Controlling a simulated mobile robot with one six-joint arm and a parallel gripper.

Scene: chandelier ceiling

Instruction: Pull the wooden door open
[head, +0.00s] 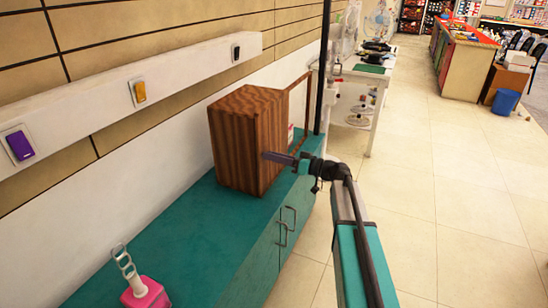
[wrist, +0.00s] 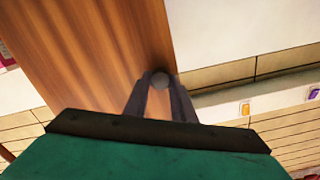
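A brown striped wooden box (head: 232,140) stands on the teal counter. A small round grey knob (wrist: 159,80) sits near the door's right edge in the wrist view. My gripper (head: 268,156) reaches the box from the right. In the wrist view its two grey fingertips lie on either side of the knob and seem to touch it. The knob is hidden in the head view.
The teal counter (head: 165,235) has a pink object with a pale chain-like top (head: 147,292) at the front. A white ledge with coloured switches (head: 139,91) runs along the wall. A white table (head: 362,75) stands behind.

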